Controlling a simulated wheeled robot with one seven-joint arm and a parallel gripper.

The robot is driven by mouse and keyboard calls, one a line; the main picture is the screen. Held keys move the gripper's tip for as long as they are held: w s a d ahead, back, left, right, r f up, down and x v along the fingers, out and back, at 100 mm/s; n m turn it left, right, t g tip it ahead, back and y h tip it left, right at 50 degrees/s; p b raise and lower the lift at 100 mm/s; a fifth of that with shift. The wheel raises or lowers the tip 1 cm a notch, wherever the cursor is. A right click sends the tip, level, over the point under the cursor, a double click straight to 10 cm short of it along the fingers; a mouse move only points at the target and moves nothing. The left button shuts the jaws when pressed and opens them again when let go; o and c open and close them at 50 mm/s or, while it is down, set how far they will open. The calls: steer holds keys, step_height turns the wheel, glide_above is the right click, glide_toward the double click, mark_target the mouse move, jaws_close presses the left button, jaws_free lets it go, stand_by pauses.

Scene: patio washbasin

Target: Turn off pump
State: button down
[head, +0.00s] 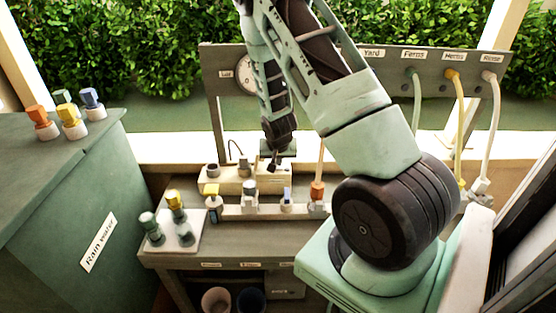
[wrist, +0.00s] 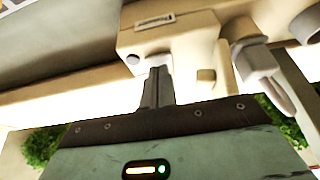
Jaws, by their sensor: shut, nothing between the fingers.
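A cream box (head: 228,180) stands at the back of the bench, with dark round fittings on it; I cannot tell for sure that it is the pump. In the wrist view a cream housing (wrist: 180,42) carries a small label too blurred to read. My gripper (head: 273,163) is at the right part of the box in the head view. In the wrist view my gripper (wrist: 158,72) is shut and empty, its fingertips close to the housing, between knob and button. I cannot tell whether they touch.
A rack (head: 240,211) with several coloured nozzles stands in front of the box. A white tray (head: 185,238) holds more at left. The green rain water tank (head: 60,200) is at far left. Hoses (head: 459,130) hang from the back board at right. Two buckets (head: 216,300) stand below.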

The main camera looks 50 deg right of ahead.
mark_target(278, 168)
steer(key=shift+d, duration=0.1)
steer(key=shift+w+d+r, duration=0.3)
steer(key=shift+w+d, duration=0.15)
steer(key=shift+d, duration=0.05)
steer(key=shift+r+p, duration=0.3)
steer(key=shift+p, duration=0.1)
step_height(278, 168, up, 5)
steer(key=p, duration=0.3)
steer(key=shift+w+f, duration=0.15)
steer(key=shift+f, duration=0.05)
steer(key=shift+s+a+b, duration=0.55)
steer(key=shift+s+b, duration=0.05)
steer(key=shift+b, duration=0.25)
steer(key=s+a+r+b, duration=0.1)
steer(key=s+a+r, duration=0.2)
steer(key=r, duration=0.3)
steer(key=shift+s+a+b, duration=0.3)
steer(key=shift+s+a, duration=0.05)
steer(key=shift+a, duration=0.3)
